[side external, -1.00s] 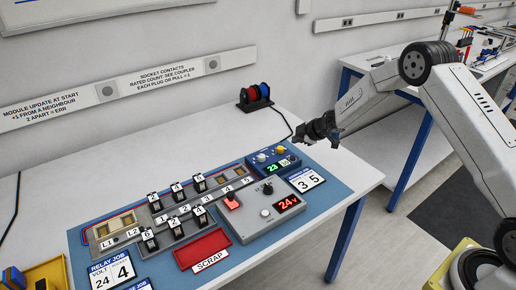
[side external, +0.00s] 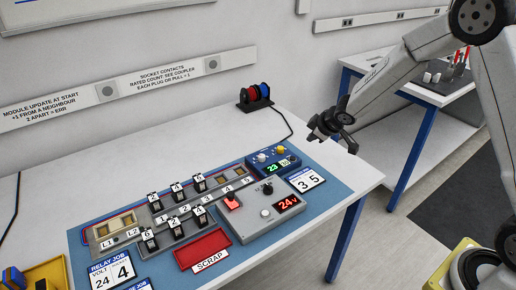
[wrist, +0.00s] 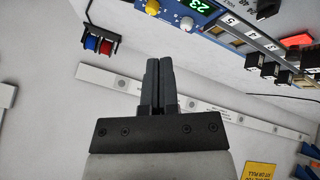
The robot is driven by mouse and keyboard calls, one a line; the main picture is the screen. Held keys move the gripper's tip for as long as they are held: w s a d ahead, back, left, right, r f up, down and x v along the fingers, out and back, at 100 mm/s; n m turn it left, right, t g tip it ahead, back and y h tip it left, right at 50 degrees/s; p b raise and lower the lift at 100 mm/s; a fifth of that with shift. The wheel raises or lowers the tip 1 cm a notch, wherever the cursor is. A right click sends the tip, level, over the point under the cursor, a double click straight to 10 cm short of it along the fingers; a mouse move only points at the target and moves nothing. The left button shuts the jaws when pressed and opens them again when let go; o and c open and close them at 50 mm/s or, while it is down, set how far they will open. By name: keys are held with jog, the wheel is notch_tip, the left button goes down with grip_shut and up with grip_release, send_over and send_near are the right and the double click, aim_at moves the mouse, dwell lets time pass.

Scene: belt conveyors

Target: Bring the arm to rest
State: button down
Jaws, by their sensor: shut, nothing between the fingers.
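My gripper (side external: 331,124) hangs in the air above the right end of the table, to the right of the spools and higher than the relay board. In the wrist view my gripper (wrist: 160,62) shows its two dark fingers together with nothing between them. It touches nothing that I can see. My arm rises from it to the upper right in the side view.
Below lies a blue mat (side external: 325,205) with a relay board, several black modules, a red scrap tray (side external: 202,249) and a grey unit reading 24 (side external: 262,212). Spools (side external: 255,96) stand near the wall. A second table (side external: 400,85) is behind my arm.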

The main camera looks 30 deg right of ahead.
jog(key=s+a+r+m+g, duration=0.1)
jog(key=s+a+m+g, duration=0.1)
jog(key=s, duration=1)
jog(key=s+a+r+m+g, duration=0.1)
jog(key=s+a+m+g, duration=0.2)
jog(key=s, duration=0.9)
jog(key=shift+a+r+m+y, duration=0.35)
jog(key=shift+a+m, duration=0.15)
jog(key=shift+a, duration=0.6)
